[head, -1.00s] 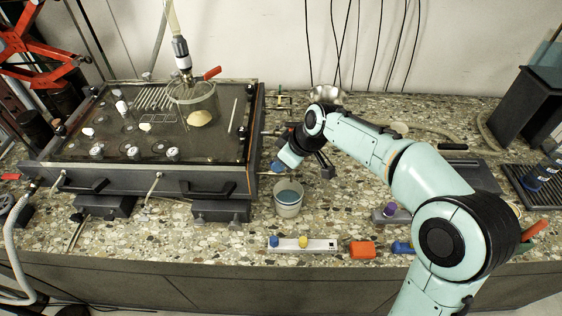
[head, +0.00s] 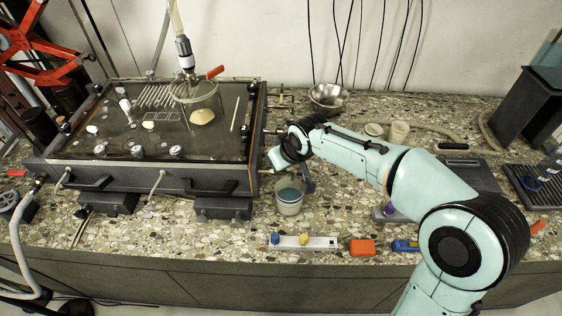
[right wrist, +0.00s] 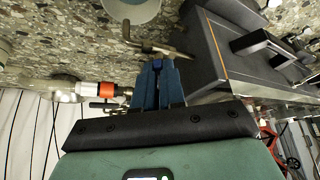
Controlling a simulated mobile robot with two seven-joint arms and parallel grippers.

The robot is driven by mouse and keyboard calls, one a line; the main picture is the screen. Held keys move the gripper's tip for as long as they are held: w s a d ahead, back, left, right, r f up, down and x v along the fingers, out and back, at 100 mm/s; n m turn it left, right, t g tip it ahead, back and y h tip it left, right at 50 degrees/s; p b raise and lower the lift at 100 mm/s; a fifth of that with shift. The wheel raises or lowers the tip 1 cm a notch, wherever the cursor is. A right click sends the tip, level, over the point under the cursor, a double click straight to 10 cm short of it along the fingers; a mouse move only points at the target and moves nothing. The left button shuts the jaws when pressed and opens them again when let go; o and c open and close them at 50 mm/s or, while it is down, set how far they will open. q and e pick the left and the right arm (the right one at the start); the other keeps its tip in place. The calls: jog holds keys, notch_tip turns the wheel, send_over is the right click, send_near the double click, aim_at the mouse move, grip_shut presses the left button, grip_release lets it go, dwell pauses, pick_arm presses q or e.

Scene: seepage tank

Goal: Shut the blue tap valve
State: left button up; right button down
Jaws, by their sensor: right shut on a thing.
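My right gripper (right wrist: 158,85) is shut on the small blue tap valve (right wrist: 158,64), whose blue top shows between the fingertips in the right wrist view. A metal spout (right wrist: 160,46) lies just beyond it, beside the dark tank wall (right wrist: 205,45). In the head view, my right arm reaches the right side of the seepage tank (head: 170,181), and my wrist hides the tap and most of the gripper. My left gripper is not in view.
A pail of bluish water (head: 289,206) stands below my right wrist. A red-and-white fitting (right wrist: 103,90) lies left of the gripper in the wrist view. A white strip with knobs (head: 320,243), an orange block (head: 362,247) and a steel bowl (head: 328,97) are on the counter.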

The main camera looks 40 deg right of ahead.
dwell(0.3)
jog(key=shift+a+f+m+h+b, duration=0.2)
jog(key=shift+m+h+b, duration=0.3)
jog(key=shift+m+b, duration=0.55)
jog(key=shift+r+m+h+b, duration=0.1)
jog(key=shift+m+h+b, duration=0.25)
jog(key=shift+m, duration=0.4)
jog(key=shift+w, duration=0.1)
jog(key=m+b, duration=0.1)
jog(key=m+g+h+b, duration=0.1)
jog(key=m, duration=0.1)
jog(key=shift+w+a+h+b, duration=0.15)
jog(key=shift+h+b, duration=0.1)
jog(key=shift+b, duration=0.15)
jog(key=c, duration=1.2)
grip_release()
jog(key=shift+f, duration=0.2)
jog(key=shift+c, duration=0.2)
